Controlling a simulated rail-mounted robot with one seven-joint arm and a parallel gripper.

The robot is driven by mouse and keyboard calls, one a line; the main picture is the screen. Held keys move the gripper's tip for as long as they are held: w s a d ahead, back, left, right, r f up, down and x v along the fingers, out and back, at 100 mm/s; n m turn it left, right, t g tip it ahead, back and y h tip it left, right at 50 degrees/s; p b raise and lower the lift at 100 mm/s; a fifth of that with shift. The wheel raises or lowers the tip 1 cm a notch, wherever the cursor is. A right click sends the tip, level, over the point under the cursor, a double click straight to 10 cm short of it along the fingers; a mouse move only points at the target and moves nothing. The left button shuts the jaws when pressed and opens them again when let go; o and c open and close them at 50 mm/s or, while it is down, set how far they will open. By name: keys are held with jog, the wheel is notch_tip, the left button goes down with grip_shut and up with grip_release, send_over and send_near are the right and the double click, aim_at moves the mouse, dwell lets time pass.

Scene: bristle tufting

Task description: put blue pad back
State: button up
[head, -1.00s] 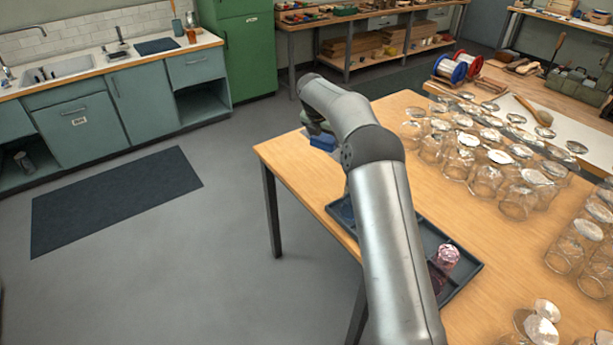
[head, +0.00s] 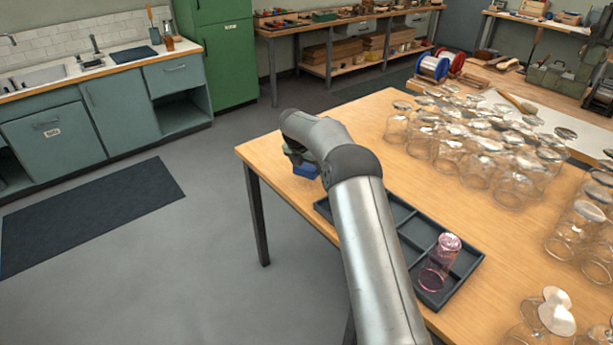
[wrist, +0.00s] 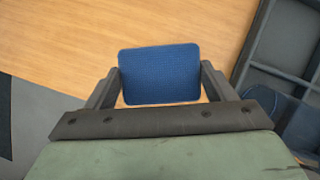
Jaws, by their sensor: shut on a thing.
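The blue pad (wrist: 160,75) is a flat rounded rectangle. In the wrist view it sits between the two fingers of my gripper (wrist: 158,85), which is shut on it. In the head view a small part of the blue pad (head: 307,172) shows below my wrist, over the table's far left corner area. My arm hides most of my gripper in the head view. A dark divided tray (head: 464,279) lies on the table to the right of the pad. Its edge also shows at the right of the wrist view (wrist: 262,45).
A pink glass (head: 440,262) stands in the tray's near compartment. Something dark blue (wrist: 303,128) shows inside the tray in the wrist view. Many clear jars with lids (head: 480,165) crowd the right of the wooden table (head: 375,125). The table's left edge is close to my gripper.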

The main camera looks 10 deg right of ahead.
aim_at(306, 175)
notch_tip(306, 175, down, 4)
jog(key=shift+f, duration=0.15)
jog(key=shift+f, duration=0.1)
jog(key=o, duration=0.9)
